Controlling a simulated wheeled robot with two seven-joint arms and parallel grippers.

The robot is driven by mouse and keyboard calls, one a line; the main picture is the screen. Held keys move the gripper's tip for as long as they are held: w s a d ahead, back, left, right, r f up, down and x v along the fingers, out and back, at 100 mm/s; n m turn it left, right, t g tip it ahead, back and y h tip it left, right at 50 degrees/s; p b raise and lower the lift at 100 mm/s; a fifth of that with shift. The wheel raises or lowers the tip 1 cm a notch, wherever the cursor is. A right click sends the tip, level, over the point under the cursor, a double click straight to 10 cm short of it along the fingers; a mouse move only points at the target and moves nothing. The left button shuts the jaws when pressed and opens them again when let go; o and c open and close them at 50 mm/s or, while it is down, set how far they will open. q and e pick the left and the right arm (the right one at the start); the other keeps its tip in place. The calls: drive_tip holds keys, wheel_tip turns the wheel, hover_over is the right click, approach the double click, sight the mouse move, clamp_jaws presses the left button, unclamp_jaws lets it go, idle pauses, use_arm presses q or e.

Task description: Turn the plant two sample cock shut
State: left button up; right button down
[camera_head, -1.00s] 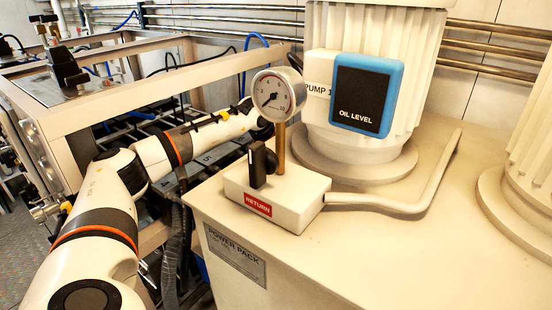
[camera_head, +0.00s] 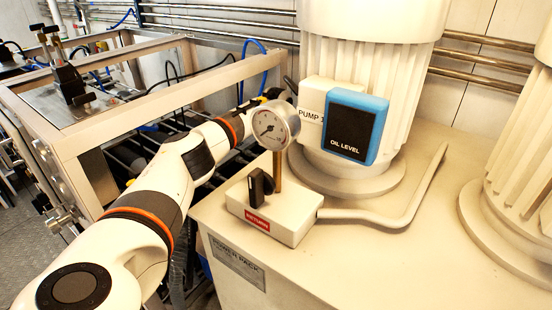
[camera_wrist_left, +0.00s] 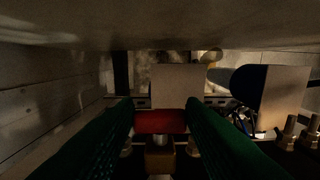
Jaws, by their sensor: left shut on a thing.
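In the left wrist view, the two dark green fingers of my left gripper (camera_wrist_left: 160,125) are closed on a red handle (camera_wrist_left: 160,121). A brass cock body (camera_wrist_left: 160,158) shows just below the handle, between the fingers. No label can be read there, so I cannot tell which plant this cock belongs to. A pale blank plate (camera_wrist_left: 178,85) stands behind the handle. In the head view my left arm reaches in from the left and ends behind the pressure gauge, so the gripper and cock are hidden there. My right gripper is in neither view.
The pressure gauge (camera_head: 270,126) and return block (camera_head: 275,212) stand on the power pack, near the arm. The pump (camera_head: 410,90) with its oil level box (camera_head: 350,125) rises behind. A metal frame (camera_head: 130,112) is at left. Brass fittings (camera_wrist_left: 290,128) stand right of the gripper.

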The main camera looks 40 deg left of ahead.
use_arm(q)
drive_tip(key=shift+a, duration=0.1)
drive_tip(key=o, duration=1)
wheel_tip(320, 180, up, 12)
drive_tip(key=b, duration=0.3)
drive_tip(key=shift+w, duration=0.1)
drive_tip(key=shift+f, duration=0.15)
